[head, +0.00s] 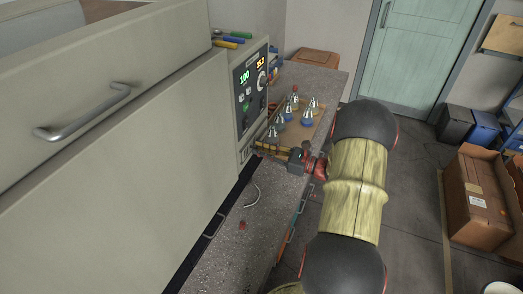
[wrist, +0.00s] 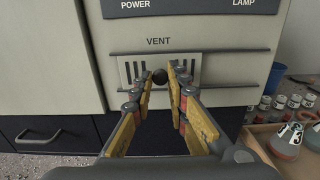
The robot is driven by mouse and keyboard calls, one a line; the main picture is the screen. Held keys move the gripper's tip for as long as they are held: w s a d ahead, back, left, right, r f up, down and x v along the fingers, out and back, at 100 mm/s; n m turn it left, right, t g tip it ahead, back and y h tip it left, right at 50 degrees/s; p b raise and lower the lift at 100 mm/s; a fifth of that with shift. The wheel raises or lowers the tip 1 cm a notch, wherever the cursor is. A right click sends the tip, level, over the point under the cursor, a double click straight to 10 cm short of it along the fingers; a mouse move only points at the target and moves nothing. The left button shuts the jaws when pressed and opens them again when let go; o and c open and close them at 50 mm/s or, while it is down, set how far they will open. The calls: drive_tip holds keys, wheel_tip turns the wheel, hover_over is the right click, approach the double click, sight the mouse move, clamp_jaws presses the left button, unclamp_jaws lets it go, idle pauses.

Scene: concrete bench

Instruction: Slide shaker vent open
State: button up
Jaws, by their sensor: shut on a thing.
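The shaker (head: 130,110) is a large pale cabinet at the left of the head view, with a control panel (head: 251,80) on its right end. In the wrist view its front (wrist: 235,25) carries the labels POWER, LAMP and VENT. Under VENT is a slotted vent (wrist: 128,68) between two dark horizontal rails, with a round black knob (wrist: 160,76). My gripper (wrist: 162,76) has its two yellow-sided fingers on either side of the knob, shut on it. In the head view my gripper (head: 298,160) is low at the panel end, and the knob is hidden.
A tray (head: 318,122) of flasks stands on the bench (head: 225,255) beside my gripper; a flask (wrist: 288,140) shows close at the right of the wrist view. A curved handle (head: 85,112) sticks out from the shaker. Cardboard boxes (head: 483,195) stand on the floor at right.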

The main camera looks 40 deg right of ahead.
clamp_jaws()
drive_tip(key=w+d, duration=0.1)
drive_tip(key=d, duration=0.1)
drive_tip(key=w+d, duration=0.1)
drive_tip(key=d, duration=0.2)
drive_tip(key=w+d+p, duration=0.1)
drive_tip(key=d, duration=0.2)
drive_tip(key=shift+w, duration=0.2)
drive_tip(key=shift+w+d, duration=0.1)
drive_tip(key=shift+d, duration=0.2)
drive_tip(key=shift+r, duration=0.1)
drive_tip(key=o, duration=0.6)
unclamp_jaws()
drive_tip(key=shift+d, duration=0.15)
drive_tip(key=shift+o, duration=0.8)
